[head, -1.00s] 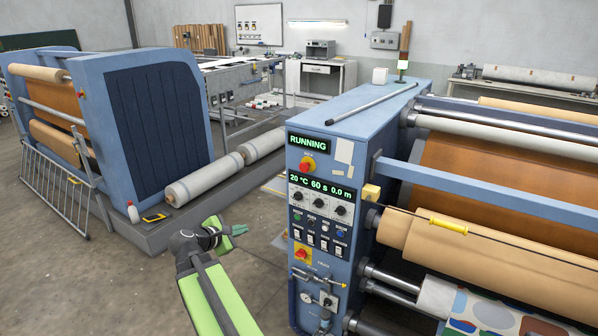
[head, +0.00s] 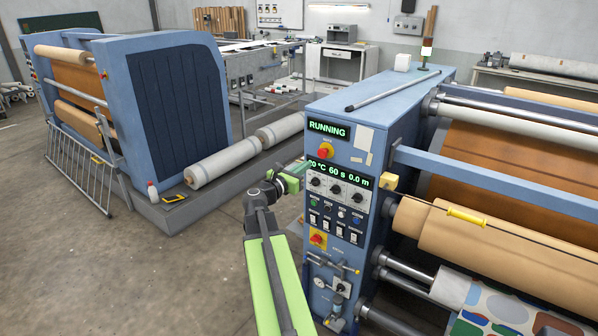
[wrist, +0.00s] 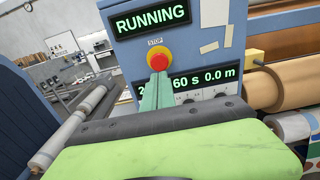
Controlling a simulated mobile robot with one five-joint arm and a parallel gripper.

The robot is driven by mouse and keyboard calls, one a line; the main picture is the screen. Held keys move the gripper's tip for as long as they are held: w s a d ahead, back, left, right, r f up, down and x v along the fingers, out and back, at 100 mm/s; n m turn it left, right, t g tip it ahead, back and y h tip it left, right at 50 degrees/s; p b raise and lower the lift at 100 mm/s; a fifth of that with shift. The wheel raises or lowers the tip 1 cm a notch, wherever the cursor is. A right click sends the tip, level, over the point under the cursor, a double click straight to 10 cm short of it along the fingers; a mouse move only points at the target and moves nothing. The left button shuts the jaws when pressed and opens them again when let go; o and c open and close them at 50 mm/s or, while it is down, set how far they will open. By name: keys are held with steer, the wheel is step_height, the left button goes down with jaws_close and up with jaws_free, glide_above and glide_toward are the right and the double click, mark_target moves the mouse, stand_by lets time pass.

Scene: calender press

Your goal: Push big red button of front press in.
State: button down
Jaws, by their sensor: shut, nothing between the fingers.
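The front press (head: 335,98) is a blue machine with a control panel facing me, and its upper display (head: 328,130) reads RUNNING. The big red button (head: 323,150) sits on a yellow base below that display. In the wrist view the red button (wrist: 159,61) stands under a STOP label, and the green fingers rise just below it, their tips overlapping its lower edge. My gripper (head: 301,168) is shut and empty, close to the panel at its left side. I cannot tell whether the fingertips touch the button.
A lower display (head: 339,174), several knobs (head: 336,188) and switches sit below the button. A red knob on a yellow plate (head: 318,238) is further down. A second press (head: 178,95) and grey rolls (head: 215,166) stand to the left. Open floor (head: 110,270) lies at front left.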

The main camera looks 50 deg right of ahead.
steer(key=d, duration=0.8)
steer(key=shift+d, duration=1.15)
steer(key=shift+r, duration=0.1)
steer(key=shift+a, duration=0.15)
glide_toward(322, 154)
steer(key=a, duration=0.5)
steer(key=shift+w+a, duration=0.1)
steer(key=shift+a, duration=0.1)
